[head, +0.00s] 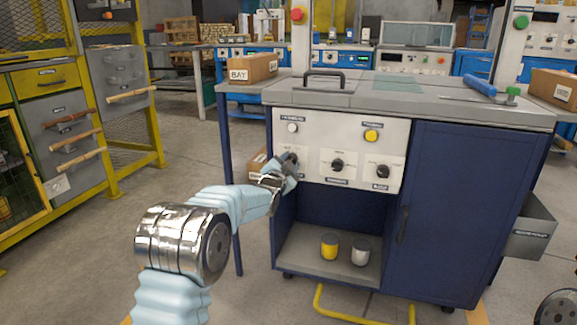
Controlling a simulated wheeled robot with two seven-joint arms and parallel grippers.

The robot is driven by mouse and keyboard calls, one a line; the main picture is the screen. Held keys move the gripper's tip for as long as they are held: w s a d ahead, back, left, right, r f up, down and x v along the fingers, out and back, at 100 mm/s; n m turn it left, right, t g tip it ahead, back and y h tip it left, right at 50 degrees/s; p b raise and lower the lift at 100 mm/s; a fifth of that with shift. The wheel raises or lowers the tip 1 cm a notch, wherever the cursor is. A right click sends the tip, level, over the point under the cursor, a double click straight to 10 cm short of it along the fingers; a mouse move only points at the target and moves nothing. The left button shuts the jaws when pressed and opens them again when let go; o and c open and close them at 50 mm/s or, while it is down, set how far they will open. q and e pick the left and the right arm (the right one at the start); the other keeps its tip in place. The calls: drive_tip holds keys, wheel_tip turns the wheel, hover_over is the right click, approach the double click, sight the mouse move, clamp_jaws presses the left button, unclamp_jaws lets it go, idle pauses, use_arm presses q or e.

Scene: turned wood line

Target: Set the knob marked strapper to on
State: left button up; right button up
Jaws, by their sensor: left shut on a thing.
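A white control panel (317,128) is on the front of a blue workbench cabinet. It carries several black knobs with small labels too small to read. The middle knob (337,164) and the right knob (383,171) are uncovered. My left gripper (291,160) is at the panel's left knob and is shut on it. The gripper hides most of that knob, so its pointer setting cannot be seen.
A white button (292,128) and a yellow button (371,136) sit above the knobs. A yellow cup (329,246) and a grey cup (361,252) stand on the shelf below. An open drawer (531,226) juts out at right.

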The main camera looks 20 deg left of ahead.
use_arm(q)
drive_tip(key=o, duration=1)
drive_tip(key=shift+o, duration=0.2)
drive_tip(key=s, duration=1.3)
drive_tip(key=shift+s+a, duration=0.2)
drive_tip(key=shift+s, duration=0.2)
drive_tip(key=shift+f, duration=0.15)
